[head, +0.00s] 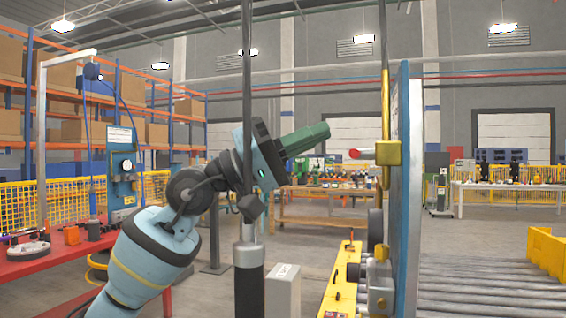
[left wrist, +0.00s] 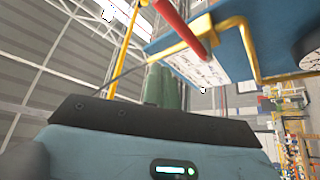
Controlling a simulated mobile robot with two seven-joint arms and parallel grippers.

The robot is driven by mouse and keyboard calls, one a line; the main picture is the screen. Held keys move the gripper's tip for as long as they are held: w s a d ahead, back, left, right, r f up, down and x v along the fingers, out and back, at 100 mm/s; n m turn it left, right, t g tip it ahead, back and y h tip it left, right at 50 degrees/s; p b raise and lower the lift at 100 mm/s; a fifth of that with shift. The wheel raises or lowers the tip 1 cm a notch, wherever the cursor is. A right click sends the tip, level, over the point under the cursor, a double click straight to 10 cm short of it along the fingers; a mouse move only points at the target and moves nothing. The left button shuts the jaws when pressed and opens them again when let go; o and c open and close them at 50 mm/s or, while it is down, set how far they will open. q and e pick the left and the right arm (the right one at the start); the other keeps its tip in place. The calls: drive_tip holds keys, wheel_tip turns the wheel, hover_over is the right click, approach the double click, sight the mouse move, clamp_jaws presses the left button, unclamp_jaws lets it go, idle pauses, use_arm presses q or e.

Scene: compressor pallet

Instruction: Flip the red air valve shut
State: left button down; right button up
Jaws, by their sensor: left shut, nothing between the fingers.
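The red air valve handle (head: 360,154) sticks out to the left from a yellow valve body (head: 388,153) beside the edge of an upright blue panel (head: 411,190). In the left wrist view the red handle (left wrist: 184,22) is large at the top, in front of a yellow pipe and the panel's white label. My left gripper (head: 322,131) has green fingers, shut and empty. It points right, with its tips left of the handle and slightly higher in the head view, apart from it. The fingers (left wrist: 163,88) also show in the left wrist view. My right gripper is out of view.
A vertical yellow pipe (head: 385,80) runs beside the panel. A dark post (head: 247,100) stands near my left arm. A red bench (head: 50,268) is at left, a roller conveyor (head: 490,300) at lower right. The air between fingers and handle looks clear.

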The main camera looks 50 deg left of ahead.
use_arm(q)
drive_tip(key=s+a+f+b, duration=0.3)
drive_tip(key=a, duration=0.1)
drive_tip(key=shift+s+a, duration=0.15)
drive_tip(key=shift+a, duration=0.2)
idle(0.5)
